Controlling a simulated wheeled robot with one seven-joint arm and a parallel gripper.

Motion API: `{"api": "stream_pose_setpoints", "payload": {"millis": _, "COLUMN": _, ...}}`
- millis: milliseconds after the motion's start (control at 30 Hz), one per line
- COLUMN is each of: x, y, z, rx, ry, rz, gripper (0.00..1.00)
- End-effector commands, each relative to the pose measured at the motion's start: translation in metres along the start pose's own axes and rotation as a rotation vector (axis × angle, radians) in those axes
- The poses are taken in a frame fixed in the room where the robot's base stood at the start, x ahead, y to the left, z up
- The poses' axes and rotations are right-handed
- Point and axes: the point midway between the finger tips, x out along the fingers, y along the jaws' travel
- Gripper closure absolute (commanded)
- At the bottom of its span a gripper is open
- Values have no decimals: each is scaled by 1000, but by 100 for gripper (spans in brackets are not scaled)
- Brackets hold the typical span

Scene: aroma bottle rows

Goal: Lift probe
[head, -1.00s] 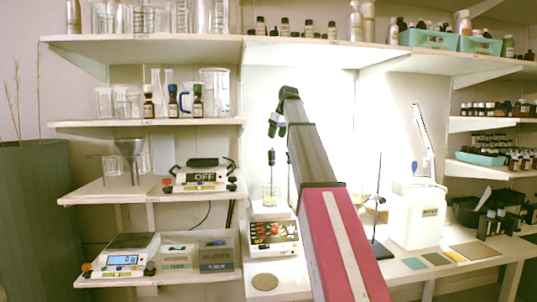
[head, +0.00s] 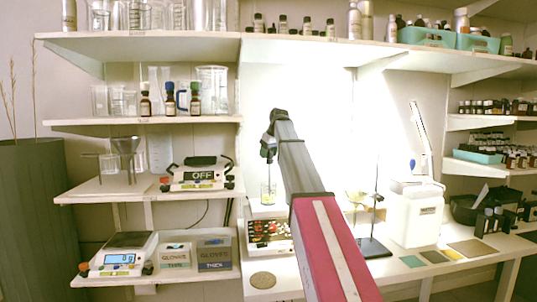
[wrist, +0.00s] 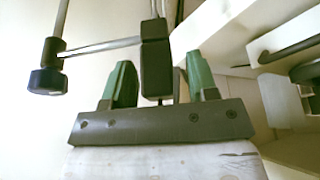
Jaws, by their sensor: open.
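In the wrist view, a dark cylinder with a blue cap (wrist: 47,80), which looks like the probe, is on a thin rod at the left. A metal cross bar (wrist: 98,47) joins it to a black block (wrist: 155,65). My gripper (wrist: 160,80) is open, its green fingers on either side of that block; whether they touch it is unclear. In the head view my gripper (head: 268,148) is above a small beaker (head: 268,194) with yellowish liquid. The beaker is on the hotplate stirrer (head: 268,232). My gripper and arm largely hide the probe there.
A lab stand (head: 374,245) and a white jug (head: 417,215) are right of my arm. Shelves (head: 140,122) are at left and above. A round mat (head: 263,280) lies in front of the stirrer.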

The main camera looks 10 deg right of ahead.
Motion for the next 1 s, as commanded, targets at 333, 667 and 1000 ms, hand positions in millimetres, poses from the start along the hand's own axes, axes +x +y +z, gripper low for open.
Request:
{"api": "stream_pose_setpoints", "payload": {"millis": 333, "x": 0, "y": 0, "z": 0, "rx": 0, "ry": 0, "rz": 0, "gripper": 83}}
{"api": "stream_pose_setpoints", "payload": {"millis": 667, "x": -8, "y": 0, "z": -4, "rx": 0, "ry": 1, "rz": 1, "gripper": 100}}
{"api": "stream_pose_setpoints", "payload": {"millis": 1000, "x": -72, "y": 2, "z": -33, "rx": 0, "ry": 2, "rz": 1, "gripper": 100}}
